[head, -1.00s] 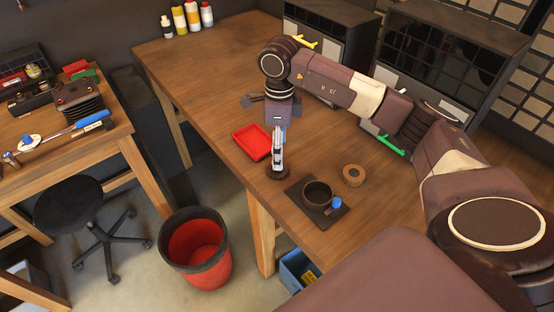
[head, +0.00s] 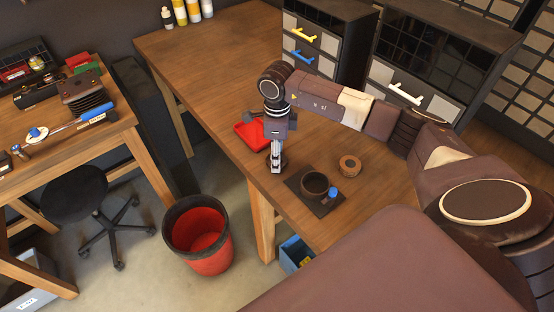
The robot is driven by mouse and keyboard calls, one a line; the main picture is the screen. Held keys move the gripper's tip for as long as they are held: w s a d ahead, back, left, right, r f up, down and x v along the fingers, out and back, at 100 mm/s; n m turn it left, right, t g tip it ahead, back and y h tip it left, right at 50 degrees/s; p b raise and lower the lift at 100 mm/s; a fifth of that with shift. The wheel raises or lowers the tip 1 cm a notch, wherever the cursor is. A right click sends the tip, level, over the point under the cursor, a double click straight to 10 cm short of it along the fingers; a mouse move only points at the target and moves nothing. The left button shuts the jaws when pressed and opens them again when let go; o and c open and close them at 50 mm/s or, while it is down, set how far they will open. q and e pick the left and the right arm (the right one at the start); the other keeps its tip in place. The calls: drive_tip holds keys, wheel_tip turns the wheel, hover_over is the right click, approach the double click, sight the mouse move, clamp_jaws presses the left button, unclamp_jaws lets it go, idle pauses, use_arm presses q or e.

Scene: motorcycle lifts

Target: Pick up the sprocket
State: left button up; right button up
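A small dark round piece (head: 282,159), which may be the sprocket, sits on the wooden workbench (head: 225,75) near its front edge. My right gripper (head: 275,170) points down at it, with the pale fingers in front of it and partly covering it. The fingers look close together, but I cannot tell whether they grip the piece. The piece appears to rest on the bench. My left gripper is not in view.
A red tray (head: 249,136) lies just behind the gripper. A dark mat (head: 297,184) with a black cup (head: 314,184) and a blue item (head: 333,192) lies to the right. A brown ring (head: 349,166) is nearby. Drawer cabinets (head: 325,40) stand behind. A red bin (head: 197,240) is on the floor.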

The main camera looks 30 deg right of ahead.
drive_tip(key=shift+r, duration=0.1)
drive_tip(key=c, duration=0.8)
drive_tip(key=shift+r, duration=0.1)
drive_tip(key=shift+r, duration=0.25)
wheel_tip(320, 180, up, 19)
drive_tip(key=b, duration=0.4)
drive_tip(key=shift+r, duration=0.15)
